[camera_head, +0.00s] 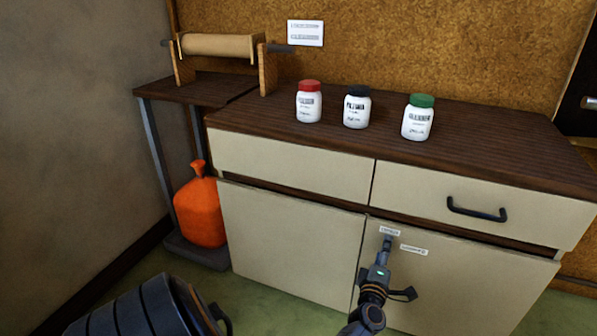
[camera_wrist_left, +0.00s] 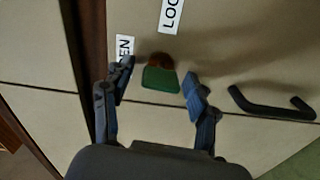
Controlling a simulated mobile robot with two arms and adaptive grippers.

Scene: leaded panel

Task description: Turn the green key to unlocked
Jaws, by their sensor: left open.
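The green key (camera_wrist_left: 161,80) sits in a brown lock (camera_wrist_left: 160,58) on the cabinet's right door (camera_head: 460,285). The key is hidden behind my gripper in the head view. My left gripper (camera_wrist_left: 158,76) is open, with one finger on each side of the key's green head and small gaps showing. It also shows in the head view (camera_head: 387,243), at the door's upper left. One label (camera_head: 390,231) is above the lock and reads "...EN" in the wrist view (camera_wrist_left: 124,48). The other label (camera_head: 414,249), right of the lock, starts "LOC" in the wrist view (camera_wrist_left: 171,14). My right gripper is not in view.
A dark handle (camera_wrist_left: 270,104) stands out from the door near the gripper. A drawer handle (camera_head: 476,212) is above and right. Jars with red (camera_head: 309,102), black (camera_head: 357,107) and green (camera_head: 417,118) lids stand on the countertop. An orange container (camera_head: 200,212) is at left.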

